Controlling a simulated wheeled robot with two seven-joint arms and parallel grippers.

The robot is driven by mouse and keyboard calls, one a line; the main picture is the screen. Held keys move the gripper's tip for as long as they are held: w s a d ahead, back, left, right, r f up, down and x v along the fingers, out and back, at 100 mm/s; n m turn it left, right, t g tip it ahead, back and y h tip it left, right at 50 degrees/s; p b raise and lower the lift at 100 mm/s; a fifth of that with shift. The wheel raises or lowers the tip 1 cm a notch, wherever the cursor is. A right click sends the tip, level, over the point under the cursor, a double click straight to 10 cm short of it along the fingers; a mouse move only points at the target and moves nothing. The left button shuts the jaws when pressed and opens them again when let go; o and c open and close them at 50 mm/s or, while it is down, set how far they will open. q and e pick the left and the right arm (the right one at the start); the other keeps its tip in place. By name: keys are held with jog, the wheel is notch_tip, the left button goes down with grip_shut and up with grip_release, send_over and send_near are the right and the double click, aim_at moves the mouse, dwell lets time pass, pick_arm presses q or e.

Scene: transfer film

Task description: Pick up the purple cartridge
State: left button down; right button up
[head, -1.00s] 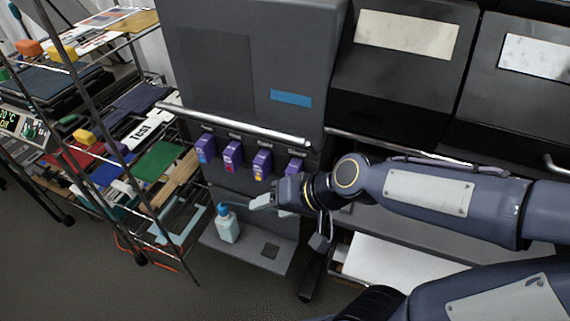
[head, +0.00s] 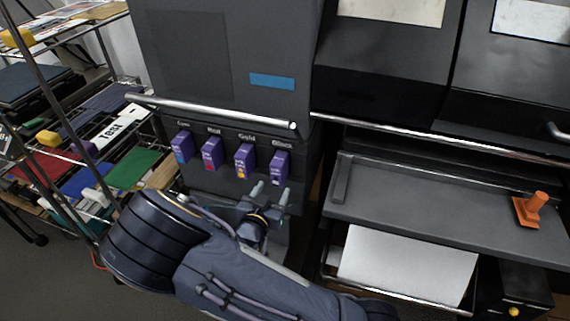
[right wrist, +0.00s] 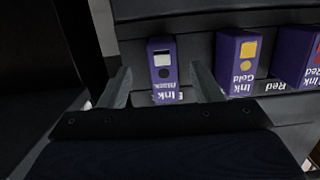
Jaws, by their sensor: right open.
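Purple ink cartridges stand in a row of slots on the front of the dark grey machine, each with a coloured mark: cyan (head: 182,147), red (head: 212,153), gold (head: 244,160) and black (head: 279,167). My right gripper (head: 270,191) is open and empty just below the black cartridge, fingers pointing up towards it. In the right wrist view, the black-marked cartridge (right wrist: 163,62) shows between the two spread fingers of the right gripper (right wrist: 162,86), apparently beyond the tips. The gold cartridge (right wrist: 237,62) and the red one (right wrist: 298,57) are to its right there. My left gripper is not in view.
A metal rail (head: 215,110) runs across the machine above the cartridges. A wire rack with coloured sheets (head: 135,168) stands at left. At right are a grey shelf (head: 430,203) with an orange stamp-like object (head: 532,209) and white paper (head: 408,264) below.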

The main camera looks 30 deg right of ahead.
aim_at(276, 176)
jog(key=shift+w+r+t+h, duration=0.1)
jog(key=shift+r+t+h, duration=0.3)
jog(key=shift+r+h, duration=0.3)
jog(key=p+x, duration=0.1)
jog(key=x, duration=0.6)
jog(key=shift+w+d, duration=0.15)
jog(key=shift+w, duration=0.15)
jog(key=shift+r, duration=0.1)
grip_shut()
